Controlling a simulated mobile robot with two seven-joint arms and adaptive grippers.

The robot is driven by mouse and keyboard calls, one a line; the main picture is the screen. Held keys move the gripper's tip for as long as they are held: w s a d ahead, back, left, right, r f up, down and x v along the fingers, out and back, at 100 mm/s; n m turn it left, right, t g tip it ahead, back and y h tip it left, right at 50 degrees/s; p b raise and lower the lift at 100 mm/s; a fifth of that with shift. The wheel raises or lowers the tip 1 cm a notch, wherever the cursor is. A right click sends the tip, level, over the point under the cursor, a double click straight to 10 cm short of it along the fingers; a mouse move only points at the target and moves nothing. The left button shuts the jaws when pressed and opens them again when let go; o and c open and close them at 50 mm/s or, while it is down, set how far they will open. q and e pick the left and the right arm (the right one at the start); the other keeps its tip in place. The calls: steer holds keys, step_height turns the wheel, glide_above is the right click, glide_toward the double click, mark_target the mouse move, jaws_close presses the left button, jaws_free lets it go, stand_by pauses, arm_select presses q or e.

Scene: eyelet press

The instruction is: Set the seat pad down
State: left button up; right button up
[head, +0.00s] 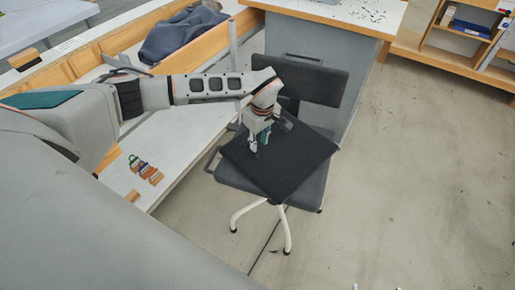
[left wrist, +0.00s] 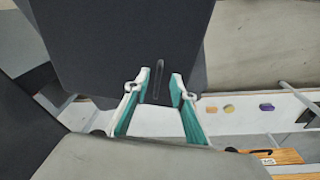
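The seat pad (head: 290,165) is a flat dark square. My left gripper (head: 259,148) points down over the pad's far left part. In the left wrist view, its teal-sided fingers (left wrist: 161,76) stand apart over the pad (left wrist: 110,35), with a dark narrow loop or strap (left wrist: 158,82) between them. The fingers do not visibly close on it. Whether the pad's underside lies fully flat on the seat is hidden. My right gripper is not in view.
The chair's backrest (head: 325,84) stands just behind the pad. A white bench (head: 175,140) with small coloured tags (head: 145,169) runs along the left. A grey cabinet (head: 315,45) stands behind. The floor (head: 420,190) to the right is mostly clear.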

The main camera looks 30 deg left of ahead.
arm_select(q)
step_height(320, 180, up, 4)
steer(key=s+d+f+n+g+h, duration=0.15)
steer(key=s+d+h, duration=0.5)
steer(key=d, duration=0.75)
steer(key=s+d+n+g+h, duration=0.2)
steer(key=s+d+h, duration=0.2)
steer(key=s+d, duration=0.75)
steer(key=d+r+n+t+h, duration=0.6)
steer(key=d+r+n+h, duration=0.3)
steer(key=d+r+n, duration=0.3)
steer(key=w+a+f+n+t+y, duration=0.35)
steer(key=a+n+t, duration=0.3)
steer(key=n, duration=0.55)
steer(key=w+a+f+n+t+y, duration=0.4)
steer(key=a+n, duration=0.3)
steer(key=n, duration=0.5)
steer(key=s+a+f+n+g+y, duration=0.3)
steer(key=s+a+f+n+y, duration=0.5)
steer(key=s+a+f+n, duration=0.6)
step_height(320, 180, down, 3)
steer(key=shift+s+a+f+y+p, duration=0.1)
steer(key=shift+s+a+y+p, duration=0.25)
steer(key=shift+a, duration=0.25)
